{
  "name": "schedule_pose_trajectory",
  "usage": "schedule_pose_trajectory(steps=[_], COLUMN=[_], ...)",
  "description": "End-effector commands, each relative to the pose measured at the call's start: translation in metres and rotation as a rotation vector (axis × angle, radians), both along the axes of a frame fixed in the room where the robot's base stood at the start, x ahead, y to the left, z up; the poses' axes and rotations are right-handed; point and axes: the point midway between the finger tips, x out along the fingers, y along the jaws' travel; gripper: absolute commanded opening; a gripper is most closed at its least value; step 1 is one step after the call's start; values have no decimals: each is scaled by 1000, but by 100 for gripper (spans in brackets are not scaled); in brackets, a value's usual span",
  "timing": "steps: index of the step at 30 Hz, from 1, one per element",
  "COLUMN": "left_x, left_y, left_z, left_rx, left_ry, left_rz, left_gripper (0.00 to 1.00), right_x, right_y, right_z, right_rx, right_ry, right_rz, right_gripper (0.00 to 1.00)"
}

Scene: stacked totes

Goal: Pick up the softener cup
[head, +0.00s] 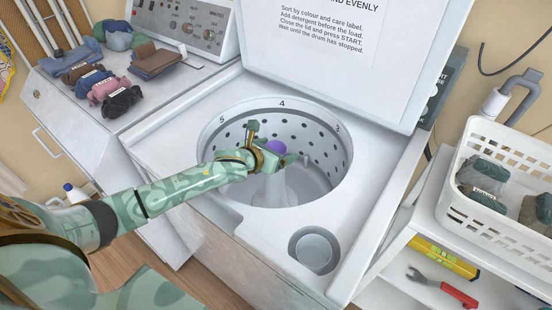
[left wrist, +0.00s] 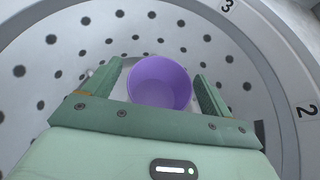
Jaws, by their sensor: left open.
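The softener cup appears to be the purple cup (head: 275,147), which stands at the top of the white central post in the open washer drum. It also shows in the left wrist view as a round purple cup (left wrist: 160,82) with its open top towards the camera. My left gripper (head: 278,143) is over the drum, its arm coming in from the left. In the left wrist view the gripper (left wrist: 158,70) is open, with one green finger on each side of the cup and a visible gap at both. The cup's lower part is hidden. My right gripper is not in view.
The perforated drum (head: 335,145) surrounds the cup, with the raised lid (head: 335,85) behind. A round well (head: 313,250) is in the washer's front corner. Folded clothes lie on the left machine (head: 160,95). A white basket (head: 500,225) stands on the right shelf.

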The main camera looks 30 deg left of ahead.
Motion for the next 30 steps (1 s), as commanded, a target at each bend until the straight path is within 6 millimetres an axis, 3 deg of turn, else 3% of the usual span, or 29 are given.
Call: schedule_pose_trajectory(steps=[4,11,15,16,25,30], left_x=[13,14,14,14,14,14], left_y=[-2,-2,-2,-2,-2,-1], left_z=[-9,-7,-7,-7,-6,7], left_rx=[-1,0,1,1,1,3], left_ry=[1,0,0,0,0,-2], left_rz=[0,-1,0,0,0,-2], left_gripper=[84,81,42,37,36,36], right_x=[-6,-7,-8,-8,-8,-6], right_y=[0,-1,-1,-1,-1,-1], right_z=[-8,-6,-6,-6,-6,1], right_rx=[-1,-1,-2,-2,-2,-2], right_ry=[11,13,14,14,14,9], right_rz=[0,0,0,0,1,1], right_gripper=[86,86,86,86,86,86])
